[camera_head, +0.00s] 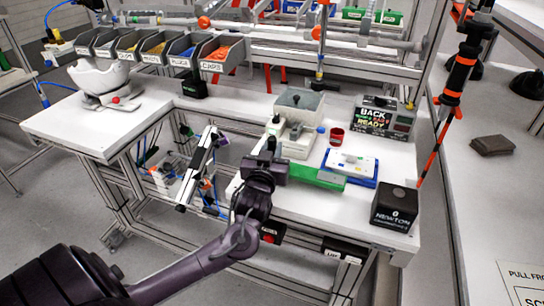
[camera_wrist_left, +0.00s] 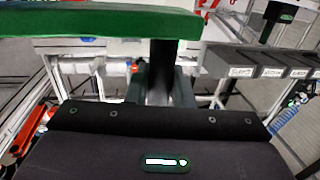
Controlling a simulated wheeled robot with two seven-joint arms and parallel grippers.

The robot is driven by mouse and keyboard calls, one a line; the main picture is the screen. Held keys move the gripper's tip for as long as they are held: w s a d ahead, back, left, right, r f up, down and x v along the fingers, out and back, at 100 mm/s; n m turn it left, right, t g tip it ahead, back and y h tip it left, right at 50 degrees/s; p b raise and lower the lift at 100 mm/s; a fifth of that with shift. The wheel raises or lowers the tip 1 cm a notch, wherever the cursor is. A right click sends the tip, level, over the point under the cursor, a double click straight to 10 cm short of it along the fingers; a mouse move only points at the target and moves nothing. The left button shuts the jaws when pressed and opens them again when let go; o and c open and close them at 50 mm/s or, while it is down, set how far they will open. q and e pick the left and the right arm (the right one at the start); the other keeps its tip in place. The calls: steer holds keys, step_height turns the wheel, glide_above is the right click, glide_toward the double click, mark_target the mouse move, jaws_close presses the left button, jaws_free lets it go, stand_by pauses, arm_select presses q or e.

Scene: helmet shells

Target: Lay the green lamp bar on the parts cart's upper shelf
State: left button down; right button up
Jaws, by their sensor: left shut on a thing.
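The green lamp bar (camera_head: 318,178) reaches to the right from my left gripper (camera_head: 280,168) in the head view. My left gripper is shut on the bar's left end, over the front part of the white bench. I cannot tell whether the bar touches the bench top. In the left wrist view the green bar (camera_wrist_left: 95,22) crosses the top left, against a dark finger of my left gripper (camera_wrist_left: 163,72). I cannot make out the parts cart's upper shelf for certain. My right gripper is not in view.
The white bench (camera_head: 240,115) holds a blue-edged tray (camera_head: 352,165) with a white plate, a red cup (camera_head: 336,136), a grey device (camera_head: 298,102), a black box (camera_head: 396,208) and a sign box (camera_head: 384,118). Labelled bins (camera_head: 160,48) stand behind. A white helmet shell (camera_head: 98,76) sits left.

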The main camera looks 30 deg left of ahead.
arm_select(q)
step_height(320, 180, down, 3)
steer(key=shift+r, duration=0.1)
steer(key=c, duration=1.3)
jaws_free()
steer(key=shift+o, duration=0.2)
